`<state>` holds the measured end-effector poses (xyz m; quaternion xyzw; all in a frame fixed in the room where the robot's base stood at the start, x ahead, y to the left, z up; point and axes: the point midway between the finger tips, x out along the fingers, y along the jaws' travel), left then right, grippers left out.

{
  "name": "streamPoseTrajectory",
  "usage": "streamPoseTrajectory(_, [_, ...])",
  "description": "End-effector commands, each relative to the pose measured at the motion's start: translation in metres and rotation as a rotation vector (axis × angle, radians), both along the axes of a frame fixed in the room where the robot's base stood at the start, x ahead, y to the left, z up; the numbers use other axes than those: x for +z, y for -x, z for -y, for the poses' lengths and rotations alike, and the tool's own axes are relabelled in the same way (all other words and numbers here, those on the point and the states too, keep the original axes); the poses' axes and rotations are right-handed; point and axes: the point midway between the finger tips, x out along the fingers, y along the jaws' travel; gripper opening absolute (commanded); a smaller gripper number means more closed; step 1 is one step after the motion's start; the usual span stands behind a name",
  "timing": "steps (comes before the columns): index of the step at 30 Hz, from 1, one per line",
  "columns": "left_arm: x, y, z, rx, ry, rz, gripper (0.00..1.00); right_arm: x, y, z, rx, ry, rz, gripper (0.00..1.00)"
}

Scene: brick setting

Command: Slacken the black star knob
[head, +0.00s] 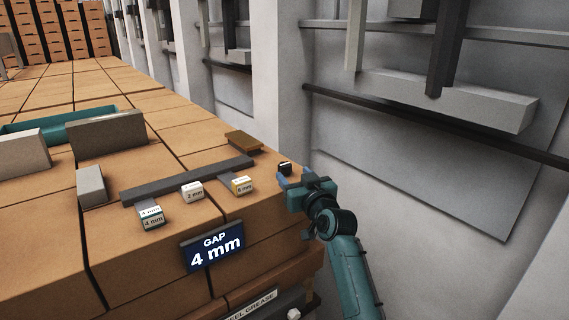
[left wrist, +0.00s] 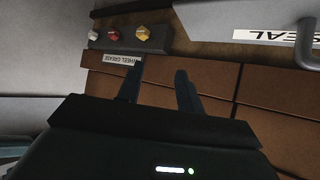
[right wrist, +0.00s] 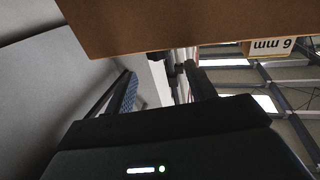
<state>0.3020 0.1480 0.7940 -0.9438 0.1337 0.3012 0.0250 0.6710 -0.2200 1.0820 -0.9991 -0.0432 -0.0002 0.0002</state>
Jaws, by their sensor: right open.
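A small black knob (head: 285,168) stands at the right edge of the brick stack in the head view; its star shape is too small to make out. My right gripper (head: 295,177) is open right beside it, and I cannot tell whether they touch. In the right wrist view a dark knob-like part (right wrist: 172,70) shows between and beyond the open fingers (right wrist: 163,88), below a brick face. My left gripper (left wrist: 158,78) is open and empty in the left wrist view, before the brick wall; it is not seen in the head view.
A sign (head: 213,251) reads "GAP 4 mm". Small blocks labelled 4 mm (head: 151,217), 2 mm (head: 193,192) and 6 mm (head: 242,185) lie by a dark bar (head: 188,180). A panel with red, white and yellow knobs (left wrist: 130,37) is near my left gripper.

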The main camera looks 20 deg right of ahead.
Motion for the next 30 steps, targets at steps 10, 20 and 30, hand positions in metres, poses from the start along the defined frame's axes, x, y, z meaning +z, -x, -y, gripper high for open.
streamPoseTrajectory(10, [-0.004,0.002,-0.001,0.004,-0.002,-0.014,0.36,0.0,-0.055,-0.004,0.0,0.001,-0.001,0.55])
streamPoseTrajectory(20, [-0.002,0.002,0.002,0.004,0.004,-0.01,0.36,0.0,-0.075,-0.006,0.0,0.002,-0.001,0.55])
streamPoseTrajectory(30, [0.002,0.0,0.003,0.002,0.008,0.0,0.36,0.0,-0.075,-0.006,-0.001,0.001,0.0,0.5])
